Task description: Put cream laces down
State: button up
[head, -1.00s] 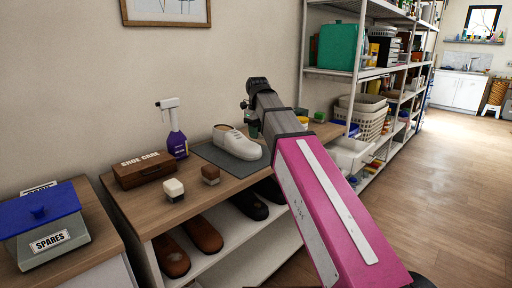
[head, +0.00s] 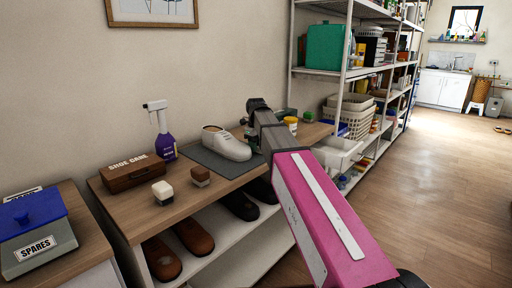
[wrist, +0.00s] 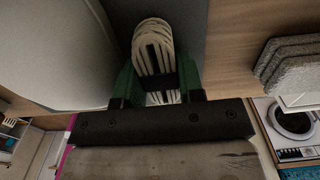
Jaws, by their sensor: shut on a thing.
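The cream laces (wrist: 152,52), a looped bundle with a dark band around it, are between the green fingers of my gripper (wrist: 157,75) in the wrist view. The gripper is shut on them. Below them in that view is the grey mat (wrist: 186,20), with the white shoe large at left (wrist: 50,50). In the head view the white shoe (head: 227,143) stands on the grey mat (head: 205,162) on the wooden bench. My gripper is just right of the shoe there, mostly hidden behind my arm, and the laces cannot be made out. Whether the laces touch the mat is unclear.
A shoe care box (head: 133,173), a purple spray bottle (head: 165,147) and two small brushes (head: 162,193) (head: 200,176) stand left on the bench. A yellow-white jar (head: 291,124) is behind my arm. Grey folded cloths (wrist: 290,65) lie right in the wrist view.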

jog(key=shift+f, duration=0.15)
jog(key=o, duration=0.6)
notch_tip(320, 180, up, 12)
jog(key=shift+r, duration=0.1)
dwell(0.5)
